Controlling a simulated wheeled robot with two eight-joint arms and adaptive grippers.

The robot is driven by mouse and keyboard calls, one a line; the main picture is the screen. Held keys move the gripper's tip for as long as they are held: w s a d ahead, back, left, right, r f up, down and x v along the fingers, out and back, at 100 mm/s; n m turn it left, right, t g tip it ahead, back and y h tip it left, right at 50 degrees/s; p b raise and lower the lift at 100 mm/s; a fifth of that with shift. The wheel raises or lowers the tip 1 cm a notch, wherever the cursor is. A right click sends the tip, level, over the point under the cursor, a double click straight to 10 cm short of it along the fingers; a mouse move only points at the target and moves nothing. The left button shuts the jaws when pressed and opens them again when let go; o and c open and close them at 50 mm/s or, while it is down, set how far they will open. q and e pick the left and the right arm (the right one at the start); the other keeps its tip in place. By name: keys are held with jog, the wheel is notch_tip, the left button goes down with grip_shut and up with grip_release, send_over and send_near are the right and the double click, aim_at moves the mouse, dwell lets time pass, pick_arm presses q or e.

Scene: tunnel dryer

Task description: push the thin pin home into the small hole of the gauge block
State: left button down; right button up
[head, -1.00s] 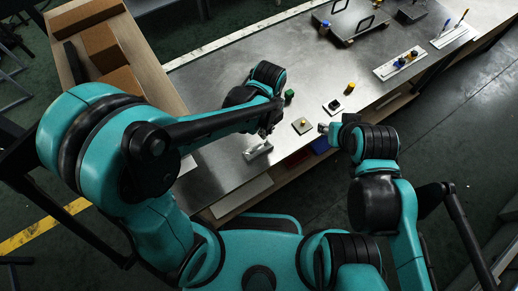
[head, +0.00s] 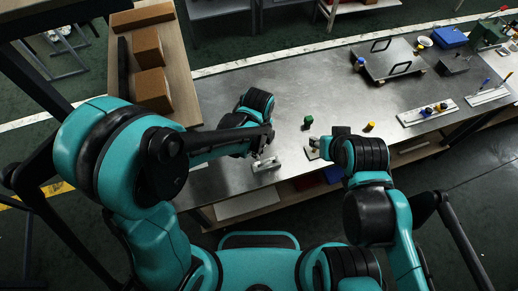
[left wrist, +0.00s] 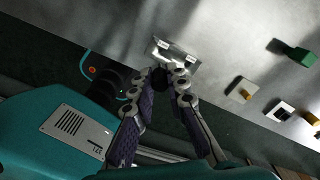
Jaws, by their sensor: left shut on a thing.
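The silver block (head: 267,164), which I take for the gauge block, sits near the front edge of the steel table. It also shows in the left wrist view (left wrist: 176,54), with pale patches on its top. My left gripper (head: 263,155) is right at the block, its fingertips closed together in the left wrist view (left wrist: 168,74). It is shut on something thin. The pin itself is too small or hidden to make out, and so is the small hole. My right gripper (head: 316,145) hangs to the right of the block; its finger state is unclear.
A green block (head: 308,120) and a yellow peg (head: 371,126) stand to the right. The left wrist view shows a small plate with a yellow knob (left wrist: 242,90) and a black-and-white block (left wrist: 281,111). Bare steel lies behind the silver block.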

pick_arm(q)
jog(key=shift+f, duration=0.1)
jog(key=b, duration=0.6)
send_over(259, 163)
jog(key=s, duration=0.1)
jog(key=f, duration=0.5)
jog(key=shift+s+f, duration=0.2)
jog(key=shift+f, duration=0.1)
dwell(1.2)
jog(key=shift+f+b, duration=1.65)
jog(key=shift+f, duration=0.05)
jog(key=c, duration=1.4)
grip_release()
jog(key=shift+c, duration=0.2)
jog(key=shift+r, duration=0.1)
